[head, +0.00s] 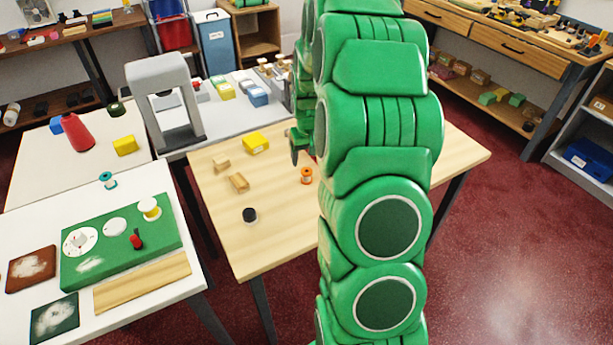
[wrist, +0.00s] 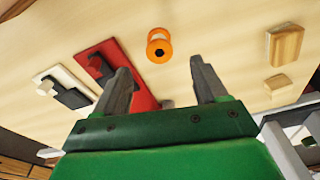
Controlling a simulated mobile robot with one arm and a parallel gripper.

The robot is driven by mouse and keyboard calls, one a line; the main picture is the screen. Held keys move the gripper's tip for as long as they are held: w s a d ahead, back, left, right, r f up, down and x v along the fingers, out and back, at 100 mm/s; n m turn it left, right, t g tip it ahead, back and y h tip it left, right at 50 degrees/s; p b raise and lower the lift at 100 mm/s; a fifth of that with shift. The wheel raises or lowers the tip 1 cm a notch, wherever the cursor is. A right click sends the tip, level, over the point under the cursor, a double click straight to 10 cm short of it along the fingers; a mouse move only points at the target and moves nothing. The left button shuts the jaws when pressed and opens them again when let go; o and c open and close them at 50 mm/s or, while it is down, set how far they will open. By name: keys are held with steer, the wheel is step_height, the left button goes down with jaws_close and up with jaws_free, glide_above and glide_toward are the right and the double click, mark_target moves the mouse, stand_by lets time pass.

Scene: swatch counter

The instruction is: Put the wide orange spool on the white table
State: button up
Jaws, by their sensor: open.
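An orange spool (head: 306,175) stands on the light wooden table (head: 275,235), just left of my arm in the head view. In the wrist view the orange spool (wrist: 159,46) lies beyond my fingertips, roughly centred between them. My gripper (wrist: 163,75) is open and empty, its two grey fingers apart and not touching the spool. In the head view my gripper (head: 300,150) shows only partly beside my green arm. A white table (head: 160,308) stands at the lower left, and a second pale table (head: 30,165) stands behind it.
On the wooden table are a black spool (head: 249,214), small wooden blocks (head: 238,182) and a yellow block (head: 256,143). A red fixture (wrist: 138,92) lies near my left finger. The white table holds a green board (head: 110,245), a teal spool (head: 107,180) and dark plates. A grey arch (head: 160,75) stands behind.

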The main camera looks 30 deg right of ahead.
mark_target(306, 170)
steer(key=shift+w+d+f, duration=0.1)
steer(key=shift+w+f, duration=0.1)
steer(key=shift+f, duration=1.8)
steer(key=shift+w+f, duration=0.2)
steer(key=shift+f, duration=1.75)
steer(key=c, duration=1.2)
steer(key=shift+w+r, duration=0.1)
steer(key=shift+r, duration=0.5)
step_height(306, 170, up, 2)
steer(key=shift+r, duration=0.2)
steer(key=s+a+r, duration=0.2)
steer(key=s+r, duration=0.2)
steer(key=s, duration=0.2)
steer(key=s+a+r, duration=0.2)
steer(key=s+r, duration=0.3)
steer(key=s, duration=0.2)
steer(key=shift+s+a+r, duration=0.2)
steer(key=shift+a, duration=0.15)
steer(key=shift+w, duration=0.1)
